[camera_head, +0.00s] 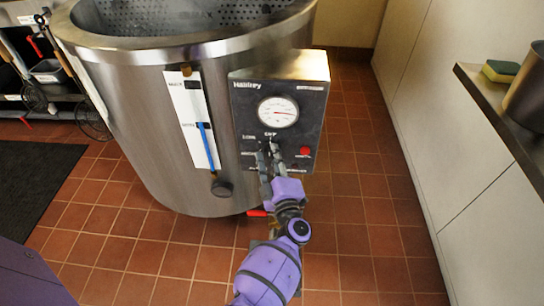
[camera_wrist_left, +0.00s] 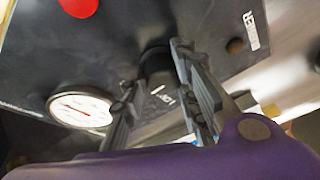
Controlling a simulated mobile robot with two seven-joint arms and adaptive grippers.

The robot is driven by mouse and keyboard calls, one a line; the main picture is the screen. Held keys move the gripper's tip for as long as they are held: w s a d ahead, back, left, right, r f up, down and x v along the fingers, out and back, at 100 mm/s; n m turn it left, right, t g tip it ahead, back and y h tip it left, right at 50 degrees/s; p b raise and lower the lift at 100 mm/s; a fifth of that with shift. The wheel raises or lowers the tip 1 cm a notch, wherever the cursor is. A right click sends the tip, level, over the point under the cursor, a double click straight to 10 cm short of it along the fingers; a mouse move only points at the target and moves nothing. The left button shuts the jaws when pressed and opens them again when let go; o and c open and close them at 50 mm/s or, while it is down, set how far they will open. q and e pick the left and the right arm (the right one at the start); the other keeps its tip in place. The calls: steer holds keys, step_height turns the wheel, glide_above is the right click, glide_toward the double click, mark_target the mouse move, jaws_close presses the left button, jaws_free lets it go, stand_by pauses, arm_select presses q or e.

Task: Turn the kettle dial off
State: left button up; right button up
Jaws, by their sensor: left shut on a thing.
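The kettle (camera_head: 150,130) is a large round steel vessel with a dark control box (camera_head: 240,105) on its side. The box carries a white round gauge (camera_head: 278,112), a red button or light (camera_head: 305,151) and a dial. My left gripper (camera_head: 269,149) reaches up to the lower part of the box. In the left wrist view the dial is a black knob (camera_wrist_left: 156,68), and my left gripper (camera_wrist_left: 153,75) has its fingers closed around it. In the head view the fingers hide most of the dial, and its setting is not readable. My right gripper is not in view.
A white level strip with a blue tube (camera_head: 205,140) and a dark valve knob (camera_head: 222,189) sit left of the box. A shelf (camera_head: 500,105) with a sponge (camera_head: 500,71) and a pot (camera_head: 528,95) is at the right.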

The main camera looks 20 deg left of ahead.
arm_select(q)
steer(key=shift+w+r, duration=0.2)
steer(key=shift+r, duration=0.35)
steer(key=o, duration=1)
steer(key=shift+d, duration=0.1)
steer(key=shift+c, duration=0.2)
steer(key=shift+s+f, duration=0.15)
steer(key=shift+f, duration=0.15)
steer(key=v, duration=1.2)
